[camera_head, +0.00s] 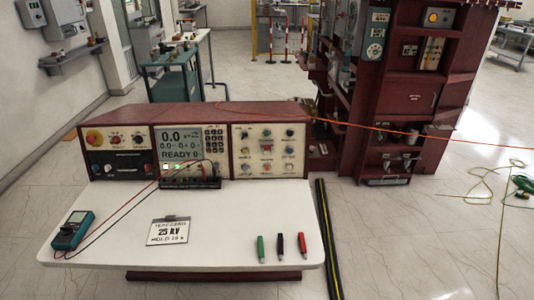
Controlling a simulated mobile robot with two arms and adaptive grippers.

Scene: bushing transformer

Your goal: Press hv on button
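A dark red control desk (219,149) with three panels stands behind a white tabletop (110,210). The middle panel has a screen (178,143) reading 0.0 and READY, with a keypad (214,139) to its right and small lit buttons (168,167) below. The right panel (268,150) carries several coloured buttons and knobs. The button labels are too small to read, so I cannot tell which one is hv on. Neither gripper is in view.
A teal meter (73,231) with leads, a 25 KV sign (169,231) and green, black and red probes (281,246) lie on the tabletop. A tall dark red cabinet (412,100) stands behind right. A black-yellow strip (327,240) and cables (486,205) lie on the floor.

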